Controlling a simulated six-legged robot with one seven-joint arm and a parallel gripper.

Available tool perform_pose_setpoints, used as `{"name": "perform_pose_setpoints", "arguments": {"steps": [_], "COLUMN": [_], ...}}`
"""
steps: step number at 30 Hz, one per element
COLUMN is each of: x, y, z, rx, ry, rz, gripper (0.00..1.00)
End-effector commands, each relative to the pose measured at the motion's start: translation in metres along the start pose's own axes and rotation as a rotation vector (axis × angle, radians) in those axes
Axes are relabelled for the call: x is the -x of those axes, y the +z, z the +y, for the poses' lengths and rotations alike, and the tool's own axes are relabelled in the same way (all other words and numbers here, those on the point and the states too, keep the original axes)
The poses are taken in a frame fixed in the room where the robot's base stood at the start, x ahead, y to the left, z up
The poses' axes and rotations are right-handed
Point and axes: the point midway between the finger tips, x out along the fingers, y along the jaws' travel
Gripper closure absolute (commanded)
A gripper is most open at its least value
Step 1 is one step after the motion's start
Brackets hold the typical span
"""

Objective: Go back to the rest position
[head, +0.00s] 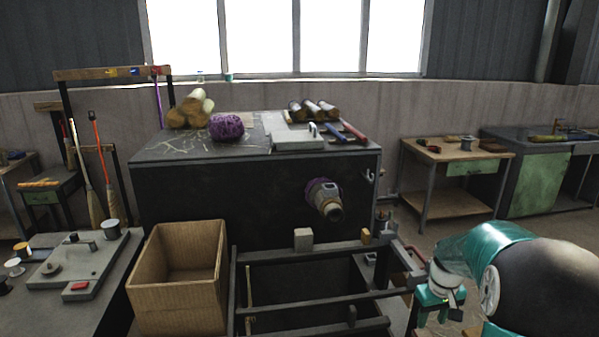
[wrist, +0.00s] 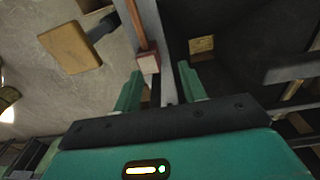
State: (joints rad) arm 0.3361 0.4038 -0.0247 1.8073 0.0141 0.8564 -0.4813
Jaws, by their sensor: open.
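My gripper (head: 437,308) hangs at the lower right of the head view, beside the right end of the dark metal frame (head: 310,249). In the wrist view my gripper (wrist: 160,82) shows two green fingers spread apart with nothing held between them. A small pale block (wrist: 149,63) on a reddish bar lies beyond the fingertips, near a grey metal bar. I cannot tell from the wrist view how far the fingers are from it.
The dark machine (head: 240,190) carries a purple twine ball (head: 226,127), and its spindle (head: 327,203) sticks out from the front. An open cardboard box (head: 178,285) stands left of the frame. A side bench (head: 95,270) is at the left. Floor shows around the wooden table (head: 455,155).

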Motion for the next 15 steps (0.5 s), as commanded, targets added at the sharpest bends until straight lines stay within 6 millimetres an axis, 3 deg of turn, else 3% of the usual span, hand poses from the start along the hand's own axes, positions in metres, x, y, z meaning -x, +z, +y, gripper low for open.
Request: {"name": "perform_pose_setpoints", "arguments": {"steps": [1, 6, 15], "x": [0.022, 0.077, 0.149], "y": [0.004, 0.024, 0.079], "z": [-0.014, -0.055, -0.123], "rx": [-0.002, -0.02, -0.053], "ry": [0.009, 0.026, 0.037], "rz": [0.025, 0.089, 0.209], "gripper": [0.58, 0.58, 0.58]}}
